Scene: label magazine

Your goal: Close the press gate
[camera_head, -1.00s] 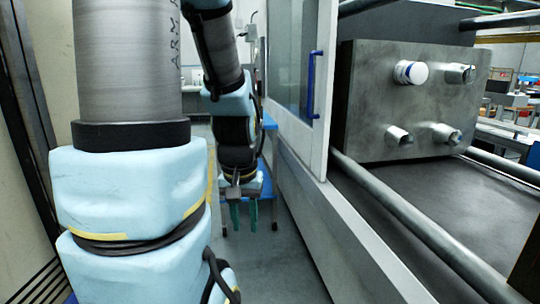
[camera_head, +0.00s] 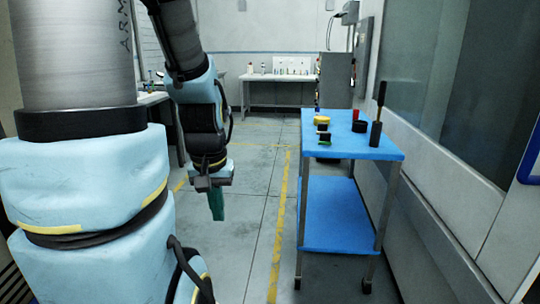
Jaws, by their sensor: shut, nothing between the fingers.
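The press gate (camera_head: 460,85) is a pale-framed glass panel at the right of the view, cut off by the right edge. Part of its blue handle (camera_head: 529,168) shows at that edge. The press opening behind it is out of view, so I cannot tell how far the gate stands open. My gripper (camera_head: 216,207) hangs downward left of the middle, with its green fingers together and empty. It is well to the left of the gate and apart from it.
A blue two-tier trolley (camera_head: 340,226) with several small items on top stands between my gripper and the machine side. A white bench (camera_head: 280,77) and a grey cabinet (camera_head: 335,85) stand at the back. Floor around the yellow line (camera_head: 281,215) is clear.

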